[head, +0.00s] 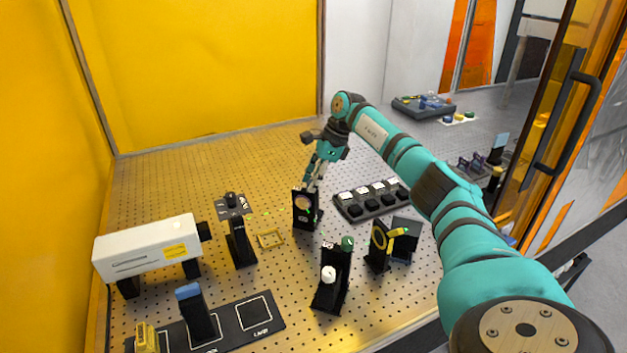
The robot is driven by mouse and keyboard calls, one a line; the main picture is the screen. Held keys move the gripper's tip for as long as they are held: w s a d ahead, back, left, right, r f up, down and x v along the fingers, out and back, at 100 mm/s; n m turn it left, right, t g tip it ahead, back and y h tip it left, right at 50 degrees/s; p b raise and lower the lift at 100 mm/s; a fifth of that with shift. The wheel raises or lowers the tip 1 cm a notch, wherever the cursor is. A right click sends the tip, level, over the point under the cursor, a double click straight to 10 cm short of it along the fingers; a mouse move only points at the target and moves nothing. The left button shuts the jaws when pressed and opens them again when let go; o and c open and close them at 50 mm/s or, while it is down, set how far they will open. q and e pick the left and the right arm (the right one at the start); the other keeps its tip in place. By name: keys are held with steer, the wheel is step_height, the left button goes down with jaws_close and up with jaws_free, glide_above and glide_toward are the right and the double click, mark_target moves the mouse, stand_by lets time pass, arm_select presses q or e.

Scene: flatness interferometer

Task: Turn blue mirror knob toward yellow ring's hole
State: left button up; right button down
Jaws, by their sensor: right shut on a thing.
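A black upright mount (305,223) with a round tan mirror face stands near the middle of the perforated table. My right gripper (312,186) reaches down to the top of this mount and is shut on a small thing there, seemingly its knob. The fingers hide it, and I cannot make out its blue colour. The yellow ring (379,238) is in a black mount to the right and nearer, with a yellow handle beside it. My left gripper is not in view.
A mount with a green knob (347,242) and white disc stands in front. A black block with several white-topped keys (372,199) lies right of the gripper.

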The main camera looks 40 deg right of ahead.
steer(key=c, duration=1.1)
jaws_free()
steer(key=shift+o, duration=0.2)
steer(key=shift+r, duration=0.1)
steer(key=v, duration=1.1)
steer(key=shift+d+r, duration=0.2)
steer(key=shift+r, duration=0.15)
step_height(320, 180, up, 11)
steer(key=p, duration=1.1)
